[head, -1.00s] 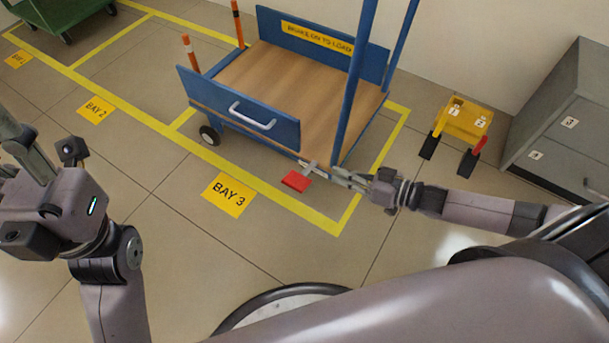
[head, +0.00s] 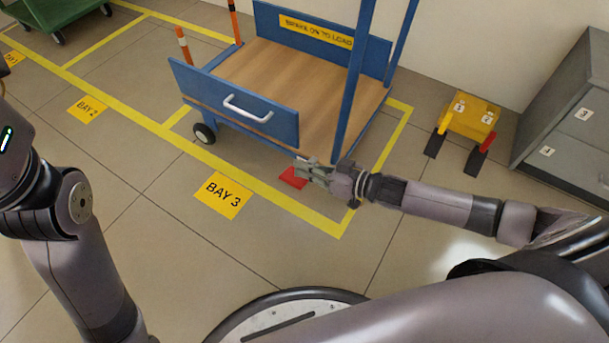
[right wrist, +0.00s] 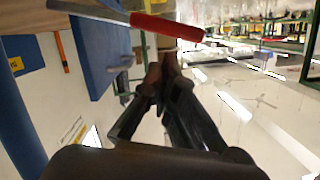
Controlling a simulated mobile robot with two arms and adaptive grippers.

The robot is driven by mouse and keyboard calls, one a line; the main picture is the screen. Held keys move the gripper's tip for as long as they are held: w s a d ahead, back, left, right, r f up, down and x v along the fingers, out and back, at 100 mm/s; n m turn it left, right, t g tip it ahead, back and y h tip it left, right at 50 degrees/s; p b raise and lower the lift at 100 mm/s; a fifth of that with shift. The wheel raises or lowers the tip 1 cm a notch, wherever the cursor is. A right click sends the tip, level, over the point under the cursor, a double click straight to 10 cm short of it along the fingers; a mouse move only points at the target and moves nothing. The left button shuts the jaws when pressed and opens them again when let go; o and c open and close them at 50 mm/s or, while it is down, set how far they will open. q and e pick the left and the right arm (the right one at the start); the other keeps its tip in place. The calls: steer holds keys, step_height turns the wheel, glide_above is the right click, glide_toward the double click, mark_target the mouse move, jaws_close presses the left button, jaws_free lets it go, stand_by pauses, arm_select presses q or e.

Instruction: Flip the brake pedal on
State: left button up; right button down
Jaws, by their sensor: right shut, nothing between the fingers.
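The red brake pedal (head: 293,178) sticks out low at the near side of the blue cart (head: 284,127), just above the floor. It also shows in the right wrist view as a red bar (right wrist: 165,26) on a grey metal arm, just beyond the fingertips. My right gripper (head: 304,171) is shut and empty, with its fingertips at the pedal's upper right edge. In the right wrist view the closed fingers (right wrist: 168,62) point at the red bar; I cannot tell whether they touch it. My left arm shows at the left edge; its gripper fingers are out of view.
The cart has a wooden deck, a white handle (head: 247,109) and blue posts close to my right gripper. A yellow stand (head: 470,118) and a grey cabinet (head: 569,120) are at the right. A green cart (head: 62,12) is far left. The floor by BAY 3 (head: 223,194) is clear.

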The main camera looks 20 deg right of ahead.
steer(key=shift+s+a+f, duration=0.1)
steer(key=shift+s+f, duration=0.05)
steer(key=shift+f, duration=0.3)
